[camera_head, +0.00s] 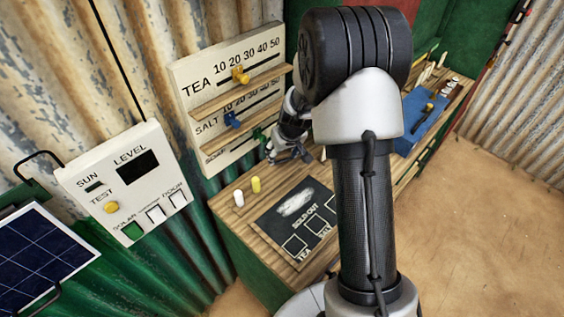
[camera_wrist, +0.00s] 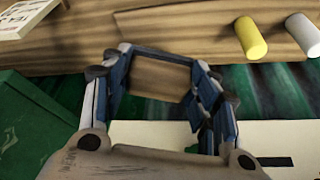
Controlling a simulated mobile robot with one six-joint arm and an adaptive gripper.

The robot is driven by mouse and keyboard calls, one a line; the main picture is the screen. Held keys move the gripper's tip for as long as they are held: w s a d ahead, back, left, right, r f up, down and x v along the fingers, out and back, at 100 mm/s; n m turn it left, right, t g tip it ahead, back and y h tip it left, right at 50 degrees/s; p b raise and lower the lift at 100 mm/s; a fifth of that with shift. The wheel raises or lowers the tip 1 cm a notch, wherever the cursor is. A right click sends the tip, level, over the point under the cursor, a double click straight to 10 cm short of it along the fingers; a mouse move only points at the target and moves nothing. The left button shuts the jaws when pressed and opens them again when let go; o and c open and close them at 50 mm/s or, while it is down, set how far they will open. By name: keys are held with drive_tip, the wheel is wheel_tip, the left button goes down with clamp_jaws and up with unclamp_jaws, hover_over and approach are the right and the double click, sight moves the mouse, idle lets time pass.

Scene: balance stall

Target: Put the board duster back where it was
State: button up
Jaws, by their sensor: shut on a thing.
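In the wrist view, my gripper (camera_wrist: 158,75) has its blue-grey fingers on either side of a brown block with a dark edge, which looks like the board duster (camera_wrist: 157,82). In the head view, my gripper (camera_head: 290,154) is small and partly behind my arm, near the lower part of the white price board; the duster cannot be made out there. The dark chalkboard (camera_head: 270,224) lies on the wooden counter, with a white smear above the words SOLD OUT. Whether the duster touches anything is unclear.
A yellow chalk (camera_head: 256,184) and a white chalk (camera_head: 239,198) stand on the counter beside the chalkboard. The price board (camera_head: 190,73) with shelves and coloured sliders stands behind. A blue mat (camera_head: 410,140) lies at the right. A white level panel (camera_head: 85,172) is at left.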

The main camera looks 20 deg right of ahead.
drive_tip(key=f+b, duration=0.1)
drive_tip(key=f, duration=0.2)
drive_tip(key=f+b, duration=0.2)
drive_tip(key=f, duration=0.1)
drive_tip(key=shift+s+f, duration=0.2)
drive_tip(key=shift+f, duration=0.15)
drive_tip(key=shift+w+f, duration=0.2)
drive_tip(key=shift+c, duration=0.5)
drive_tip(key=o, duration=1.1)
